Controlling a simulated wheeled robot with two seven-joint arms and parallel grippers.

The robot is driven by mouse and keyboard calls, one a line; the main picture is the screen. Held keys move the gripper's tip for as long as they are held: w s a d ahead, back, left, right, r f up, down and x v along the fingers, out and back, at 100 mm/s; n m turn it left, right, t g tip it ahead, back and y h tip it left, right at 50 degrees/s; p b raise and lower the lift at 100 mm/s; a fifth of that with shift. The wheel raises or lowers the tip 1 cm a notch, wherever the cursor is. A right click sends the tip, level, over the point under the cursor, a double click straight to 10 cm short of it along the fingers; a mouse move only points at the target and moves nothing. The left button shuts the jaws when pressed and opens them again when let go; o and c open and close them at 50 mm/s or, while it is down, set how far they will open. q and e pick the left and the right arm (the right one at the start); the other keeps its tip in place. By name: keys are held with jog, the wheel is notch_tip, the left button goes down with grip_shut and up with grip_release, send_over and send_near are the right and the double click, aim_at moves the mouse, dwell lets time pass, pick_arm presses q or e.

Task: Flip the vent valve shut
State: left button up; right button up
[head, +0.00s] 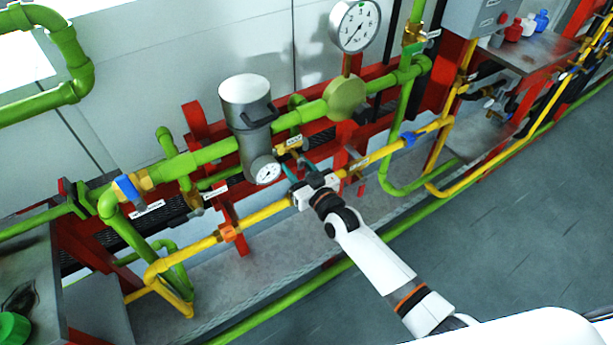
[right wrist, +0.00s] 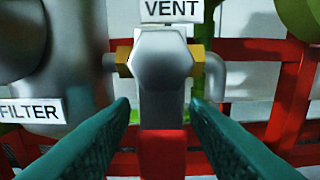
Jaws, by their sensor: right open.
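The vent valve (head: 290,146) is a small brass valve on the green pipework, just right of the silver canister. In the right wrist view it has a grey hexagonal nut (right wrist: 160,60) between brass ends, under a "VENT" label (right wrist: 170,9). Its lever (right wrist: 161,152) points down, grey above and red below. My right gripper (head: 297,167) is open just in front of the valve. Its teal fingers stand on either side of the lever, with visible gaps; I cannot tell if they touch it. My left gripper is not in view.
A larger gauge (head: 355,26) rises at upper right. The grey floor (head: 500,210) at right is clear.

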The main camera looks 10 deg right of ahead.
jog(key=b+v, duration=0.1)
jog(key=v, duration=1)
jog(key=shift+s, duration=0.3)
jog(key=shift+d, duration=0.1)
jog(key=s+d+f+g+h, duration=0.1)
jog(key=s+d+f+g, duration=0.2)
jog(key=f, duration=0.7)
jog(key=s+d+f+m+g+h, duration=0.15)
jog(key=s+f, duration=0.35)
jog(key=f, duration=0.5)
jog(key=s+d+f+n+g+h, duration=0.1)
jog(key=s+d+f+g+h, duration=0.3)
jog(key=f, duration=0.6)
jog(key=s+f+g, duration=0.2)
jog(key=s+f, duration=0.3)
jog(key=s, duration=0.5)
jog(key=s+f+g, duration=0.3)
jog(key=s+f, duration=0.2)
jog(key=s, duration=0.4)
jog(key=s+d+f+g, duration=0.1)
jog(key=s+f, duration=0.4)
jog(key=s, duration=0.5)
jog(key=shift+s+f+m+g, duration=0.4)
jog(key=shift+m+g, duration=0.05)
jog(key=shift+g, duration=0.3)
